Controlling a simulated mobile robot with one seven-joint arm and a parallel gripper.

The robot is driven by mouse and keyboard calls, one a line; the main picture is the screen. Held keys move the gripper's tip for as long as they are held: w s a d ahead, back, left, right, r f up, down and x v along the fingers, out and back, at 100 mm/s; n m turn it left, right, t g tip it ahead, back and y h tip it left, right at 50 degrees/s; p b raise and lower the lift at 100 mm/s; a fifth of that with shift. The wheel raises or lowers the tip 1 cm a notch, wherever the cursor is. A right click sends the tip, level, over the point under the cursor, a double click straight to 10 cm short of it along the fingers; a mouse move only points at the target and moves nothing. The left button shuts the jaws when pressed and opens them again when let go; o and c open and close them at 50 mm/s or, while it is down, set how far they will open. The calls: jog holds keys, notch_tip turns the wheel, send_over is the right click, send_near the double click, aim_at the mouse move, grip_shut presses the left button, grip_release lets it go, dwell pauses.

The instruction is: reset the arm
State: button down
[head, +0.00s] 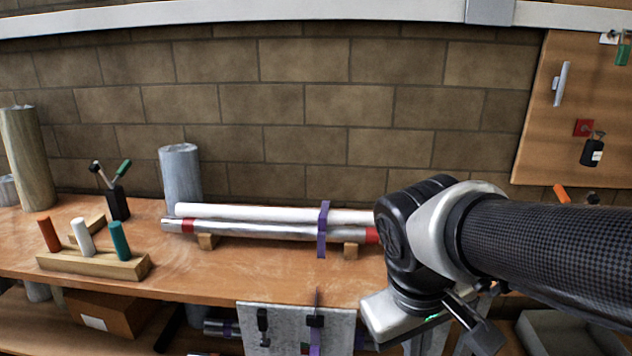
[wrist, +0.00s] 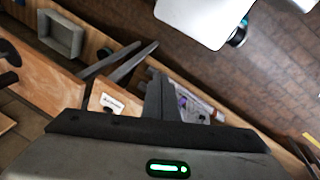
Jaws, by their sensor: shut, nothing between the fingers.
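My arm comes in from the right edge of the head view, a black patterned link bent at a grey and black elbow-like joint. My gripper (wrist: 157,85) is shut and empty, its dark fingers together in the middle of the wrist view. In the head view my gripper (head: 476,326) hangs low, below that joint and in front of the bench's front edge. The joint hides the right end of the tubes on the bench. Part of the gripper is hard to make out there.
The wooden bench (head: 250,277) carries a white tube (head: 260,213) and a silver tube (head: 260,231) on blocks, with a purple strap (head: 323,230). A peg block (head: 95,262) stands left. A grey panel (head: 285,330) hangs at the front. A grey tray (wrist: 60,35) shows in the wrist view.

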notch_tip(320, 180, up, 20)
jog(key=s+m+t+y+p, duration=0.1)
jog(key=m+t+y+p, duration=0.1)
jog(key=p, duration=1.2)
jog(key=shift+r+m+t+p, duration=0.15)
jog(key=shift+m+t+p, duration=0.25)
jog(key=shift+m+t, duration=0.35)
